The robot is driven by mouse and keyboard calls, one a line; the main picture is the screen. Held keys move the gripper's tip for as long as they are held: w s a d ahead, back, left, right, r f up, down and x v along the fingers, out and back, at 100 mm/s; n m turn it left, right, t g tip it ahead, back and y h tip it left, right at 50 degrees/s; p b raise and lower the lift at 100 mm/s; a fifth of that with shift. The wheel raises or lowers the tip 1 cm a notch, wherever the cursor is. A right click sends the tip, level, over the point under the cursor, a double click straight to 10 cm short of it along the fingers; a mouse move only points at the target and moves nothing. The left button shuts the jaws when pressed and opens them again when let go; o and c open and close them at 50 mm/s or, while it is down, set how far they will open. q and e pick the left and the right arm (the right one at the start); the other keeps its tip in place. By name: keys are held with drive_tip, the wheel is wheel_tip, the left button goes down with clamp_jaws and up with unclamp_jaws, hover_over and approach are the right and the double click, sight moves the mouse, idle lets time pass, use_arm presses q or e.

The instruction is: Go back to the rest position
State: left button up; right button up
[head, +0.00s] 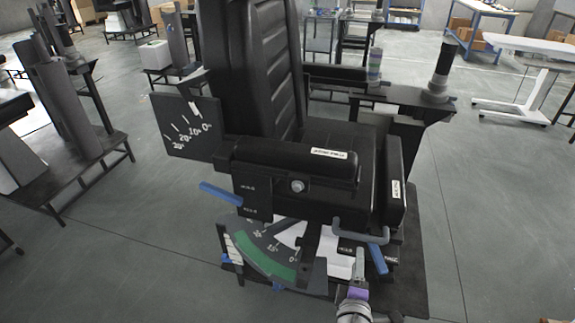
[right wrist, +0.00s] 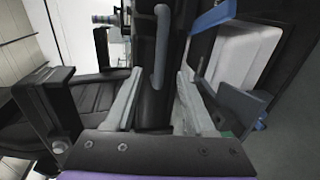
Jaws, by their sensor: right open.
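A black chair (head: 340,150) with dial plates stands in the middle of the head view. My right gripper (head: 358,258) is at its front lower side, below a grey bar handle (head: 362,236). In the right wrist view, the two pale fingers of this gripper (right wrist: 160,75) are spread apart. The grey handle (right wrist: 161,45) shows beyond and between the fingertips there. I see nothing held. I cannot tell whether a finger touches the chair. My left gripper is not in view.
Blue levers stick out at the chair's left (head: 220,193) and near my right gripper (head: 378,258). An angle dial with a green band (head: 262,262) is low on the chair. A dark stand (head: 75,130) is at left, a white table (head: 525,48) at right. Grey floor is open around the chair.

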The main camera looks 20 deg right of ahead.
drive_tip(key=s+a+f+m+g+y, duration=0.3)
drive_tip(key=s+a+m+g+y, duration=0.15)
drive_tip(key=a, duration=0.25)
drive_tip(key=s+a+f+m+g+y, duration=0.3)
drive_tip(key=s+a+m+y, duration=0.15)
drive_tip(key=a+m, duration=0.2)
use_arm(q)
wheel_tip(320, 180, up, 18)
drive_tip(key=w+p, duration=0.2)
drive_tip(key=p, duration=1.4)
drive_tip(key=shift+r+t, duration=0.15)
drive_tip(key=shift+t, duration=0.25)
use_arm(e)
wheel_tip(320, 180, up, 18)
drive_tip(key=w+a, duration=0.1)
drive_tip(key=w, duration=0.1)
drive_tip(key=shift+w+a+n+t+y, duration=0.15)
drive_tip(key=shift+a+n+t+y, duration=0.15)
drive_tip(key=shift+n+t+y, duration=0.1)
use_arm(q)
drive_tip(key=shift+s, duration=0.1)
